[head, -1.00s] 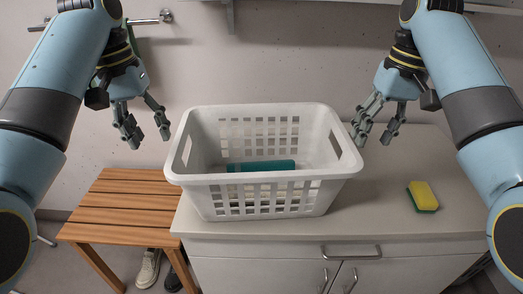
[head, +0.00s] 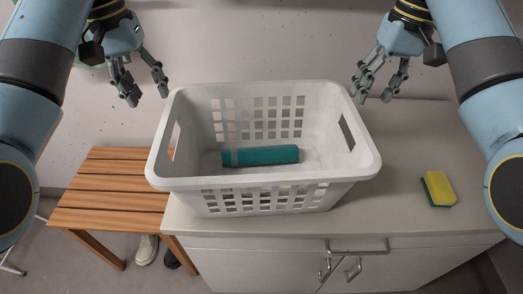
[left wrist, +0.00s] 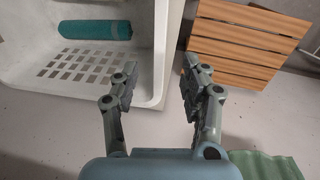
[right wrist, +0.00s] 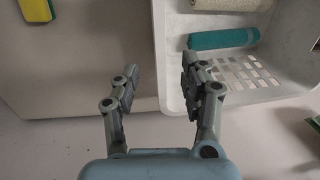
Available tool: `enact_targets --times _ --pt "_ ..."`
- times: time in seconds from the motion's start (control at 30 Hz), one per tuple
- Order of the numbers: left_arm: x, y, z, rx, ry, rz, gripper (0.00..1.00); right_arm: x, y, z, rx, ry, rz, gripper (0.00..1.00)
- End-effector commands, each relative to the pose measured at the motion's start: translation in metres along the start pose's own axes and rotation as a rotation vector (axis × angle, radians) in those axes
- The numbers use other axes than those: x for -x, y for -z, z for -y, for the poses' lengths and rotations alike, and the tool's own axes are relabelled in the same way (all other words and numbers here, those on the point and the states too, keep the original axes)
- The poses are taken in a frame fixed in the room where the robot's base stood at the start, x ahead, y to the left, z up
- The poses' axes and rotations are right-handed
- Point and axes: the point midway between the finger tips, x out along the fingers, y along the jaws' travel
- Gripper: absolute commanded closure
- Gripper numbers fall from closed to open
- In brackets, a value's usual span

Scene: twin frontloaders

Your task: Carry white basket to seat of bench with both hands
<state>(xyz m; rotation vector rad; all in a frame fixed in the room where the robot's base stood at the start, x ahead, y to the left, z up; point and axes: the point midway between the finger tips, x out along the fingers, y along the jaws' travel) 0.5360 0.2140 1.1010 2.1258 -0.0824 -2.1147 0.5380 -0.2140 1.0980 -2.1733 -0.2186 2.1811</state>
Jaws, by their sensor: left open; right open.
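The slatted wooden bench (head: 112,190) stands lower, to the left of the counter. My left gripper (head: 146,88) is open and empty above the basket's left rear side, apart from it. My right gripper (head: 376,88) is open and empty beyond the basket's right rear corner, apart from it.
A yellow and green sponge (head: 438,189) lies on the counter (head: 400,150) to the right of the basket. The visible bench seat is clear. A green cloth (left wrist: 265,165) shows in the left wrist view.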

Motion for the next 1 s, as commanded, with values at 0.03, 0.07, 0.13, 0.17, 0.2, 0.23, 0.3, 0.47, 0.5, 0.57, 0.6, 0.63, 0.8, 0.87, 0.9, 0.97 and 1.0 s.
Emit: enact_targets --times 0.03,0.07,0.13,0.17,0.2,0.23,0.3,0.47,0.5,0.57,0.6,0.63,0.8,0.87,0.9,0.97,1.0 --pt "-0.006 -0.001 0.000 0.000 0.000 0.004 0.55 -0.006 -0.001 0.000 0.000 0.001 0.004 0.55" --pt "-0.009 -0.001 0.000 0.000 0.000 0.005 0.55 -0.010 -0.001 0.000 0.000 0.001 0.005 0.55" --pt "-0.020 -0.001 0.000 0.000 -0.001 0.005 0.55 -0.020 -0.001 0.000 0.000 0.001 0.005 0.55" --pt "-0.026 -0.002 0.000 0.000 -0.001 0.006 0.55 -0.025 -0.001 0.000 0.000 0.001 0.005 0.55" --pt "-0.033 -0.002 0.000 0.000 -0.001 0.006 0.55 -0.033 -0.001 0.000 0.000 0.001 0.006 0.55" --pt "-0.039 -0.002 0.000 0.000 -0.001 0.006 0.55 -0.038 -0.001 0.001 0.000 0.002 0.005 0.55" --pt "-0.052 -0.001 -0.001 0.000 -0.001 0.005 0.55 -0.052 -0.002 0.001 0.000 0.002 0.005 0.55" --pt "-0.079 -0.002 0.000 0.000 0.000 0.005 0.55 -0.078 -0.001 0.001 0.000 0.001 0.004 0.55" --pt "-0.084 -0.001 0.000 0.000 0.000 0.004 0.55 -0.084 -0.001 0.000 0.000 0.000 0.003 0.55" --pt "-0.091 -0.001 0.000 0.000 0.000 0.004 0.55 -0.090 -0.001 0.000 0.000 0.000 0.003 0.55" --pt "-0.095 -0.001 0.000 0.000 0.000 0.003 0.55 -0.094 -0.001 0.000 0.000 0.000 0.003 0.55" --pt "-0.097 -0.001 0.000 0.000 0.000 0.003 0.55 -0.097 -0.001 0.000 0.000 0.000 0.003 0.55" --pt "-0.103 -0.001 0.000 0.000 0.000 0.001 0.55 -0.103 -0.001 0.000 0.000 0.000 0.001 0.55" --pt "-0.104 -0.001 0.000 0.000 0.000 0.001 0.55 -0.104 -0.001 0.000 0.000 0.000 0.001 0.55" --pt "-0.104 -0.001 0.000 0.000 0.000 0.001 0.55 -0.104 -0.001 0.000 0.000 0.000 0.001 0.55" --pt "-0.104 -0.001 0.000 0.000 0.000 0.001 0.55 -0.104 -0.001 0.000 0.000 0.000 0.001 0.55" --pt "-0.104 -0.001 0.000 0.000 0.000 0.001 0.55 -0.104 -0.001 0.000 0.000 0.000 0.001 0.55"
